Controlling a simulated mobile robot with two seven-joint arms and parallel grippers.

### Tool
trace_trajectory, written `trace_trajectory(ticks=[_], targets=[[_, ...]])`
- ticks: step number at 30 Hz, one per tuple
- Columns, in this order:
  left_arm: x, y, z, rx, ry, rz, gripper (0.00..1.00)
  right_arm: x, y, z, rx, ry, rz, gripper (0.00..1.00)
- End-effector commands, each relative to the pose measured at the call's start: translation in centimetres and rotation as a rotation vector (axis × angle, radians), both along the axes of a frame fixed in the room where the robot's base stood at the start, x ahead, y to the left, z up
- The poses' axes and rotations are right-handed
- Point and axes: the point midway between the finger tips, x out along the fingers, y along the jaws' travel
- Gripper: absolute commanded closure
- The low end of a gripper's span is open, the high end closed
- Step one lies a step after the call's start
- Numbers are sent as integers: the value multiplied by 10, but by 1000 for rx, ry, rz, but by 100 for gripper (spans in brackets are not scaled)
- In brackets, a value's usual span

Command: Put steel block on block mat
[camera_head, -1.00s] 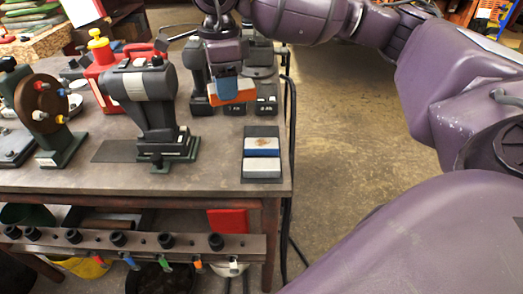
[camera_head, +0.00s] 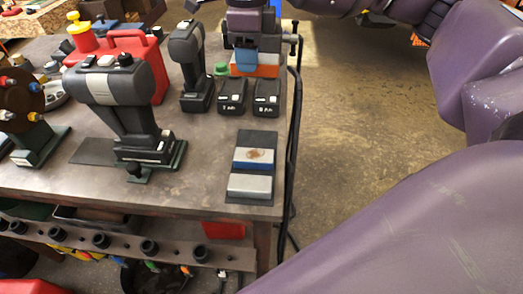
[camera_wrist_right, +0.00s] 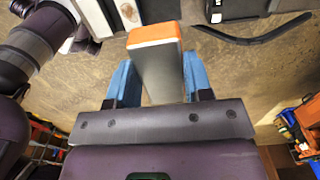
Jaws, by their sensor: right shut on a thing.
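My right gripper (camera_head: 247,60) is shut on the steel block (camera_head: 268,71), a grey block with an orange face. In the right wrist view the block (camera_wrist_right: 159,75) sits between the two blue fingertips of the gripper (camera_wrist_right: 158,85), its orange end pointing away. The block mat (camera_head: 258,138) is a dark sheet near the bench's right front corner. It carries a blue-sided block (camera_head: 254,158) with a brown mark and a pale grey block (camera_head: 250,186); its far end is bare. The held block appears beyond the mat, behind two batteries. My left gripper is not in view.
Two black batteries (camera_head: 232,97) stand between the held block and the mat. A drill-like tool (camera_head: 190,65) and a larger grey-black tool (camera_head: 125,105) stand to the left. Black cables (camera_head: 291,130) hang along the bench's right edge, with open floor beyond.

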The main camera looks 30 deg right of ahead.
Motion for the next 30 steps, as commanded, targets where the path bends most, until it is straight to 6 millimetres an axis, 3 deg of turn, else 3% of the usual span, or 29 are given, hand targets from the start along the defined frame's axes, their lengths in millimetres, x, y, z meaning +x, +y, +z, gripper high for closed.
trace_trajectory(ticks=[5,8,24,30], targets=[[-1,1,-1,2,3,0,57,0,0,-2,1,-1,1,91],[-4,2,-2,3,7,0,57,0,0,-13,-1,1,1,91],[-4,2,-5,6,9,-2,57,-1,0,-123,0,2,0,91],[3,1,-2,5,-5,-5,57,0,1,-141,1,-1,1,91]])
